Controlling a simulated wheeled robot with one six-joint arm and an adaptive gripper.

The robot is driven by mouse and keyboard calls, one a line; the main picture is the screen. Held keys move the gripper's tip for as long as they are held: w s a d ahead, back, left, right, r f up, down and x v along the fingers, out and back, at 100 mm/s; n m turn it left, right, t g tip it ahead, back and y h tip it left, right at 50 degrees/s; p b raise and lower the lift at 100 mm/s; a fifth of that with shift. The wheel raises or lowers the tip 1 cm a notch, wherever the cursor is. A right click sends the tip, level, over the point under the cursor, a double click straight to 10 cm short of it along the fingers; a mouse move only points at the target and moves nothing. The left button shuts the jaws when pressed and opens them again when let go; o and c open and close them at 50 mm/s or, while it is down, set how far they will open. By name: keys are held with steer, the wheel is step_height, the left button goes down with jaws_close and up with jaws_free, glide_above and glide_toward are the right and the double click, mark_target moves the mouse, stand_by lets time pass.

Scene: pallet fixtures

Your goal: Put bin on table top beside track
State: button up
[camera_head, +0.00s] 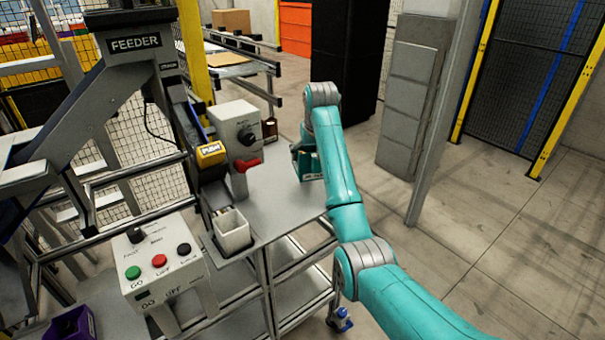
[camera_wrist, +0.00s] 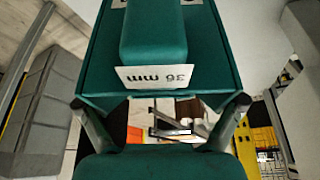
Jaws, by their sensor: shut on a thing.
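A dark green bin with a white label, read upside down as "36 mm", fills the upper middle of the wrist view (camera_wrist: 215,60). My gripper (camera_wrist: 163,112) is shut on it, with one finger at each side of its near end. In the head view the bin (camera_head: 309,166) shows partly behind my teal arm, at the right part of the grey table top (camera_head: 275,200). Whether it touches the table top I cannot tell. A dark sloping track (camera_head: 190,128) with a yellow "PUSH" piece comes down at the table's left side.
A white cup-like container (camera_head: 232,232) sits at the track's lower end. A grey switch box (camera_head: 237,130) with a red handle stands at the table's back. A button box (camera_head: 160,262) is at front left. The table's middle is clear.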

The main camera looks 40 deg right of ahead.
mark_target(310, 173)
steer(key=shift+f, duration=3.5)
steer(key=shift+f, duration=0.15)
steer(key=o, duration=0.9)
steer(key=v, duration=1.2)
